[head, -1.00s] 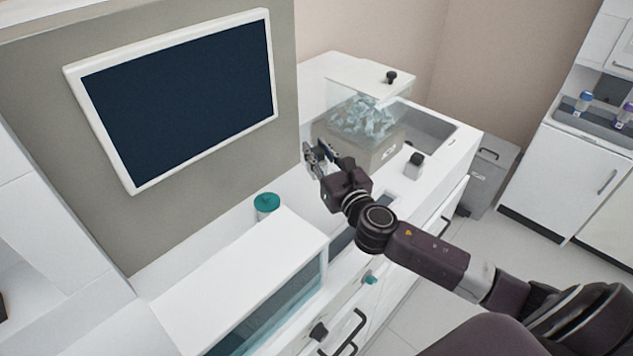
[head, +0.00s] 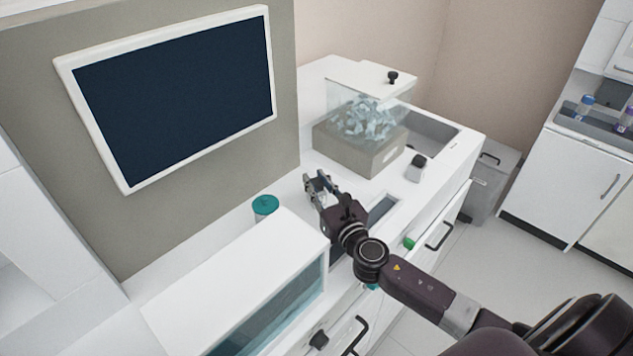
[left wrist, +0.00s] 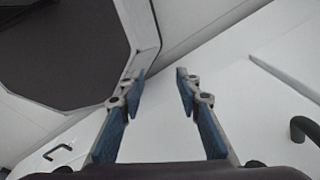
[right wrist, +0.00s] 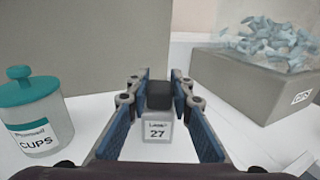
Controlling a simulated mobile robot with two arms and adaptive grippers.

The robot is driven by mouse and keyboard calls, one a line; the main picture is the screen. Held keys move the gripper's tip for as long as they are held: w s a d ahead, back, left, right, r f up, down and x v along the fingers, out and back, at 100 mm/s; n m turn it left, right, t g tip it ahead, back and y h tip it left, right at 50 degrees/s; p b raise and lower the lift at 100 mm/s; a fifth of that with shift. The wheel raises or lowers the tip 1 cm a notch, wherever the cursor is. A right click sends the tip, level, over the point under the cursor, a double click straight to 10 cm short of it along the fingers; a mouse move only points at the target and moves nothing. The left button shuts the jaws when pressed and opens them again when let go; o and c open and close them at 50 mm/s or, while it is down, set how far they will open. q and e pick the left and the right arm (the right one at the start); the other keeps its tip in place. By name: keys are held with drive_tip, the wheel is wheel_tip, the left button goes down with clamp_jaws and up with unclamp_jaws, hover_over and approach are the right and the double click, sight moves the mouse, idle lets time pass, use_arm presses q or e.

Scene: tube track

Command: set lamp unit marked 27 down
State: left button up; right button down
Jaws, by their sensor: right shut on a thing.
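The lamp unit marked 27 (right wrist: 158,128) is a small clear-white block with a black top and a label. It is upright between the fingers of my right gripper (right wrist: 160,88), which is shut on it. In the head view my right gripper (head: 318,186) is low over the white counter, between the teal-lidded jar and the tissue box. I cannot tell whether the lamp's bottom touches the counter. My left gripper (left wrist: 160,75) shows only in its own wrist view, open and empty, near white furniture and a dark panel.
The teal-lidded cups jar (head: 265,206) stands left of my right gripper. The grey box (head: 371,160) under a clear bin of bluish pieces is behind right. A similar black-topped unit (head: 415,169) stands near the counter's front. A wall screen (head: 178,95) is behind left.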

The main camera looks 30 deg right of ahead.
drive_tip(key=c, duration=1.7)
unclamp_jaws()
drive_tip(key=shift+f, duration=0.1)
drive_tip(key=s, duration=0.3)
drive_tip(key=s+b, duration=0.1)
drive_tip(key=s, duration=0.3)
drive_tip(key=s+b, duration=0.1)
drive_tip(key=s, duration=0.2)
drive_tip(key=shift+s+a, duration=0.3)
drive_tip(key=shift+s, duration=0.1)
drive_tip(key=shift+s+r, duration=0.2)
drive_tip(key=shift+s, duration=0.4)
